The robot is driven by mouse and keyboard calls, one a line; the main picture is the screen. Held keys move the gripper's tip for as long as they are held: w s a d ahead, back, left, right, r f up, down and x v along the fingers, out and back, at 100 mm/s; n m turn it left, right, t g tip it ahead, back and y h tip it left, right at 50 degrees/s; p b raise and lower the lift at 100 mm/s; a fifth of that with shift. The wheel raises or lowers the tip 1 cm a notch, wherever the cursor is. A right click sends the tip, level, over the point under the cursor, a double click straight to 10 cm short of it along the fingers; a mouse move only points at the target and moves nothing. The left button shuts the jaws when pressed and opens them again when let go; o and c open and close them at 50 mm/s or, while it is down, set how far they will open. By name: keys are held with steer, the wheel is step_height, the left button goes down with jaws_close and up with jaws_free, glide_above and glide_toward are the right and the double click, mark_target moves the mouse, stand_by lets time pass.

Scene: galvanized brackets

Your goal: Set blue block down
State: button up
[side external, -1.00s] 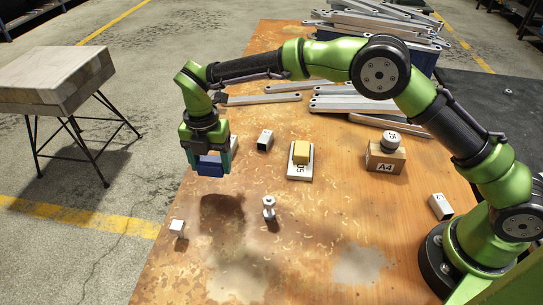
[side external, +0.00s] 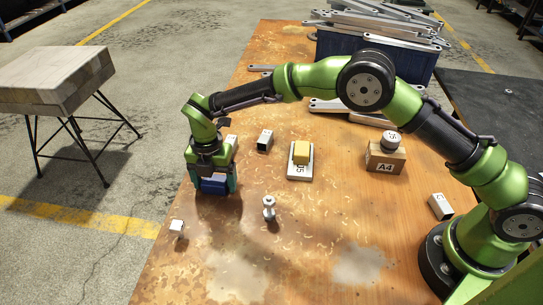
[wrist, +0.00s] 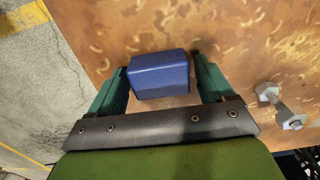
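The blue block (side external: 213,186) is between the fingers of my gripper (side external: 212,184), low over the left part of the wooden table in the side view. Its underside is at or very near the tabletop; I cannot tell whether it touches. In the wrist view the blue block (wrist: 159,75) sits between the two green fingertips of my gripper (wrist: 160,78), which meet its left and right sides. The fingers partly hide the block in the side view.
Behind are a metal tube (side external: 265,140), a yellow block (side external: 301,152) on a white plate and an A4 box (side external: 386,158). The table's front (side external: 310,275) is clear.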

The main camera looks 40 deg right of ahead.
mark_target(214, 180)
steer(key=shift+o, duration=0.8)
step_height(214, 180, up, 12)
steer(key=s+d+r+m+t+y, duration=0.1)
steer(key=s+d+r+m, duration=0.3)
steer(key=d+r+m, duration=0.3)
steer(key=s+d+r+m+t+y, duration=0.1)
steer(key=s+d+r+m+t, duration=0.1)
steer(key=s+d+r+m, duration=0.35)
steer(key=s+d+m+t, duration=0.4)
steer(key=s+d+m, duration=0.8)
steer(key=s+m, duration=0.3)
steer(key=shift+s+d+f+m, duration=0.25)
steer(key=shift+s+m, duration=0.1)
steer(key=shift+m, duration=1.4)
